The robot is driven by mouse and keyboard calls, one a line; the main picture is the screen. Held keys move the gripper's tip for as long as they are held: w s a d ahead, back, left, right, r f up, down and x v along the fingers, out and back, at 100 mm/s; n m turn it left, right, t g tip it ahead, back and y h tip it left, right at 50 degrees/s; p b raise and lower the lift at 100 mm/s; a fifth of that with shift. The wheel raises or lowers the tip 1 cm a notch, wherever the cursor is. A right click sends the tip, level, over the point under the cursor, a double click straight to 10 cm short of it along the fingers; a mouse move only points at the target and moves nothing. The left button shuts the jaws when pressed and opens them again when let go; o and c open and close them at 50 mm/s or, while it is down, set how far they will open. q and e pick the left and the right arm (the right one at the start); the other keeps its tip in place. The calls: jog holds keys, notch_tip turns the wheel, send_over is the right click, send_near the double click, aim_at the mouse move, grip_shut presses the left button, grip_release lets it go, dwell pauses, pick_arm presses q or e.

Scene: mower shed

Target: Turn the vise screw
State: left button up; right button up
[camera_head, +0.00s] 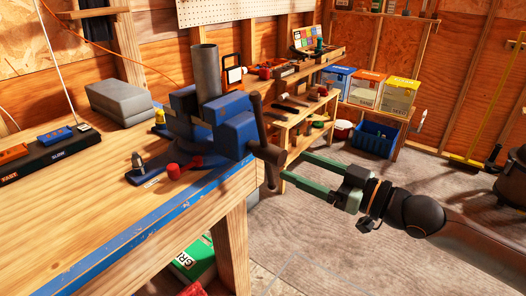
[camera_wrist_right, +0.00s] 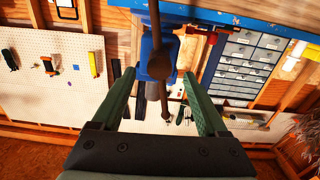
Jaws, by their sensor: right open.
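The blue vise (camera_head: 232,122) is mounted at the corner of the wooden workbench (camera_head: 110,195), with a grey pipe (camera_head: 206,72) standing upright in its jaws. A dark screw with a long bar handle (camera_head: 259,125) sticks out of its front, the bar tilted slightly from upright. My right gripper (camera_head: 293,165), with green fingers, is open and its tips are close to the screw end. In the right wrist view the screw and bar (camera_wrist_right: 157,60) lie between the open fingers (camera_wrist_right: 158,76); I cannot tell whether they touch. My left gripper is not in view.
A grey block-shaped case (camera_head: 118,100), a red-knobbed part (camera_head: 174,171) and a labelled tray (camera_head: 40,155) are on the bench. Shelves with boxes (camera_head: 360,88) and a blue bin (camera_head: 375,138) stand behind. The floor (camera_head: 330,235) around my right arm is clear.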

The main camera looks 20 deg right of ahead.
aim_at(264, 152)
jog(key=x, duration=0.9)
jog(key=shift+w+a+p, duration=0.25)
jog(key=shift+w+p, duration=0.05)
grip_shut()
dwell(0.3)
